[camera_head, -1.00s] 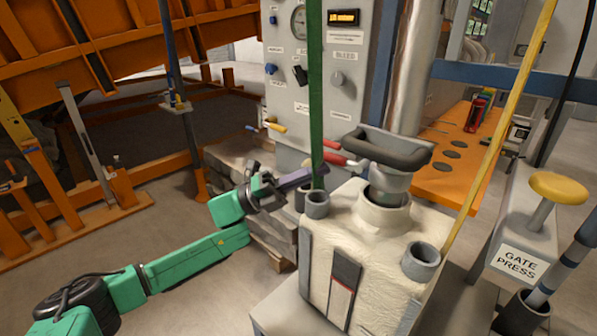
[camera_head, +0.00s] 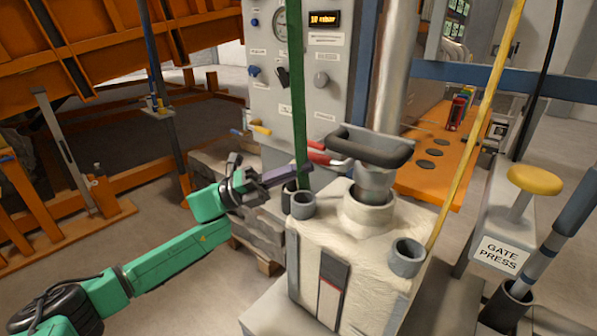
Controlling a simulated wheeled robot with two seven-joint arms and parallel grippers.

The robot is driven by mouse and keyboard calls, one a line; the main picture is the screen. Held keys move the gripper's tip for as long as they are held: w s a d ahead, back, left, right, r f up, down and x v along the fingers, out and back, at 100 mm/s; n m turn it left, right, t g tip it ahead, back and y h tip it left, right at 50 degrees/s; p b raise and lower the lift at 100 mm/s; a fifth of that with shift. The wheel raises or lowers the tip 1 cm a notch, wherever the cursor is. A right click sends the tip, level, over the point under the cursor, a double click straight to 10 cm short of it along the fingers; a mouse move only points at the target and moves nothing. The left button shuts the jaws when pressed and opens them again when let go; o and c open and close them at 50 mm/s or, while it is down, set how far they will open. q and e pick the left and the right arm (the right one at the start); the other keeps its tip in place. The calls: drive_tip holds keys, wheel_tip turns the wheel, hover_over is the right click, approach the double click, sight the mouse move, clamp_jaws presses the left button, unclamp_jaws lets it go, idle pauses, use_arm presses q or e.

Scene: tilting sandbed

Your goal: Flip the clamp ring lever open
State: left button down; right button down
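A lever with a red grip (camera_head: 326,158) sticks out to the left beside the metal neck (camera_head: 374,183) of the white-wrapped vessel (camera_head: 345,232). I take it to be the clamp ring lever; the ring itself I cannot make out clearly. A dark padded handle (camera_head: 372,149) sits above the neck. My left gripper (camera_head: 262,182) is left of the vessel, below and left of the red grip and apart from it. A dark purple bar (camera_head: 289,176) lies at its fingertips; whether the fingers hold it I cannot tell. My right gripper is not in view.
A green strap (camera_head: 298,90) hangs between my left gripper and the neck. A yellow line (camera_head: 480,120) runs down on the right. A grey panel (camera_head: 300,100) with gauge and knobs stands behind. The gate press stand (camera_head: 505,220) is at right.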

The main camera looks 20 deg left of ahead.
use_arm(q)
drive_tip(key=shift+a+r, duration=0.1)
drive_tip(key=shift+r, duration=0.1)
drive_tip(key=shift+a+r+m+g+y, duration=0.1)
drive_tip(key=shift+r+m+g+y, duration=0.35)
drive_tip(key=shift+m+g, duration=0.15)
wheel_tip(320, 180, up, 6)
drive_tip(key=d+m+g+y+p, duration=0.1)
drive_tip(key=m+y+p, duration=0.4)
drive_tip(key=y+p, duration=0.1)
drive_tip(key=shift+s+d+r+m+g+y+p, duration=0.2)
drive_tip(key=shift+s+d+m+g+y+p, duration=0.15)
drive_tip(key=shift+y, duration=0.2)
drive_tip(key=shift+r, duration=0.1)
drive_tip(key=shift+r+p, duration=0.7)
drive_tip(key=shift+r, duration=0.05)
